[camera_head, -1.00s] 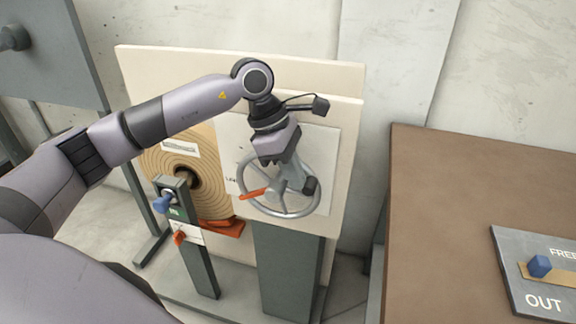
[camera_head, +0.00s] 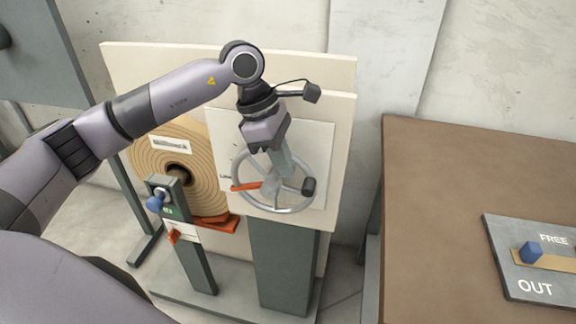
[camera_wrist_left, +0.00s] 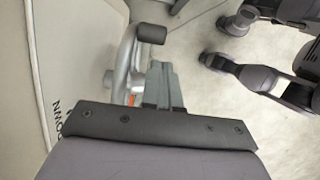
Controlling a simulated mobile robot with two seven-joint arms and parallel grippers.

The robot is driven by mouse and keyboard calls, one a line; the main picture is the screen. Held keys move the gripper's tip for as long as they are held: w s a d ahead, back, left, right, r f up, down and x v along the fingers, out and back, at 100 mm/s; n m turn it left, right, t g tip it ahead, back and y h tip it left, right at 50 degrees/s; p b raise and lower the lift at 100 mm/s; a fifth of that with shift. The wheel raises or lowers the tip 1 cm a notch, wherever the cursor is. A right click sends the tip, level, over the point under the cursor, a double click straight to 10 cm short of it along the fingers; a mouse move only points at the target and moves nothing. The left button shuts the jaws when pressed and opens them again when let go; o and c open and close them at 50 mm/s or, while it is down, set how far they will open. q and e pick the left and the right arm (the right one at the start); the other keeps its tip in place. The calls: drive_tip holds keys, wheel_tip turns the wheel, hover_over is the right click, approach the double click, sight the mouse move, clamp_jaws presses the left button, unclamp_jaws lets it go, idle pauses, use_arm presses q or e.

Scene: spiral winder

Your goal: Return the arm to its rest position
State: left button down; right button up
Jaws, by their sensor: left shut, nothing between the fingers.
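My left arm reaches in from the left. The left gripper (camera_head: 287,167) points down in front of the grey handwheel (camera_head: 236,166), and its fingers are shut and empty. The handwheel has a dark knob (camera_head: 308,187) at its right and sits on a pale board (camera_head: 345,130). In the left wrist view the shut fingers (camera_wrist_left: 165,85) show just right of the wheel (camera_wrist_left: 124,65) and its knob (camera_wrist_left: 151,33). I cannot tell whether the fingers touch the wheel. My right gripper is not in view.
Left of the wheel is a round spiral disc (camera_head: 145,150) behind a post with a blue knob (camera_head: 155,203). An orange pointer (camera_head: 245,187) shows at the wheel. At the right, a brown table (camera_head: 440,200) bears a panel (camera_head: 510,285) marked FREE and OUT. A grey cabinet (camera_head: 45,60) stands upper left.

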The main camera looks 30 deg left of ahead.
use_arm(q)
drive_tip(key=w+v, duration=0.1)
drive_tip(key=v, duration=0.8)
drive_tip(key=s+d+f+n+t+h+p, duration=0.1)
drive_tip(key=s+d+n+h, duration=0.2)
drive_tip(key=d+n+h, duration=0.5)
drive_tip(key=s+d+f+n+t+h+p, duration=0.15)
drive_tip(key=d+n+h, duration=0.25)
drive_tip(key=d+h, duration=0.65)
drive_tip(key=a+f+n+t+y+p, duration=0.1)
drive_tip(key=a+f+n+t+y, duration=0.2)
drive_tip(key=f+n+t+y, duration=0.7)
drive_tip(key=a+f+n+t+y, duration=0.2)
drive_tip(key=a+n+t+y, duration=0.2)
drive_tip(key=n, duration=1.2)
drive_tip(key=s+a+f+n+g+y, duration=0.2)
drive_tip(key=s+f+n+g+y, duration=0.1)
drive_tip(key=s+f+n, duration=0.2)
drive_tip(key=s+a+f+n+g+y+p, duration=0.1)
drive_tip(key=s+a+f+n+g+y, duration=0.2)
drive_tip(key=s+f, duration=0.6)
wheel_tip(320, 180, down, 4)
drive_tip(key=n+g, duration=0.1)
drive_tip(key=n, duration=0.1)
drive_tip(key=shift+a+n, duration=0.25)
drive_tip(key=shift+n, duration=0.15)
